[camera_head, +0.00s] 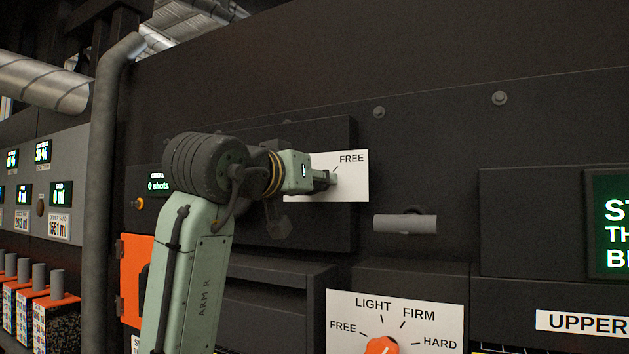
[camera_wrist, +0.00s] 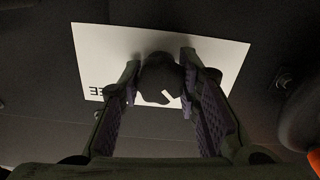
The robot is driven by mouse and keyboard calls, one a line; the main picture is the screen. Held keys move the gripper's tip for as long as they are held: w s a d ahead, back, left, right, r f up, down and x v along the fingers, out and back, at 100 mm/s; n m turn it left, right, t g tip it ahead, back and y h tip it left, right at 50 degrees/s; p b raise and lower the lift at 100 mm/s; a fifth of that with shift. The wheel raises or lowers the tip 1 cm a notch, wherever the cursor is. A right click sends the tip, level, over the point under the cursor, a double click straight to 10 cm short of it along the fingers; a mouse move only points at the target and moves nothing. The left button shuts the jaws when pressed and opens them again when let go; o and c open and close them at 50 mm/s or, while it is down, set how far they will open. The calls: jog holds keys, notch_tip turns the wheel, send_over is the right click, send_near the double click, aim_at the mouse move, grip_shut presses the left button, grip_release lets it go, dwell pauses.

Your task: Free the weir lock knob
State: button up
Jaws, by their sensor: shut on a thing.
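The weir lock knob (camera_wrist: 160,80) is a dark round knob with a white pointer line, on a white label plate (camera_wrist: 218,62). In the head view the plate (camera_head: 352,183) reads "FREE" with a tick line at its upper right; my gripper covers its left part. My gripper (camera_head: 326,180) reaches the plate from the left. In the wrist view its two fingers (camera_wrist: 160,82) stand on either side of the knob, shut on it. The knob is mostly hidden behind the fingers in the head view. The wrist view shows the label upside down, only "EE" legible.
A grey bar handle (camera_head: 405,224) sticks out to the right of the plate. Below is an orange knob (camera_head: 381,345) on a plate marked FREE, LIGHT, FIRM, HARD. A dark box with a green screen (camera_head: 612,232) stands right. A vertical pipe (camera_head: 103,190) runs at left.

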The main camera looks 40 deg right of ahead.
jog(key=c, duration=0.4)
jog(key=shift+m, duration=0.3)
jog(key=m, duration=0.8)
jog(key=shift+s, duration=0.1)
jog(key=m, duration=0.4)
jog(key=shift+m, duration=0.3)
jog(key=m, duration=0.4)
jog(key=shift+s+f+m, duration=0.1)
jog(key=shift+f+m, duration=0.05)
jog(key=shift+m, duration=0.15)
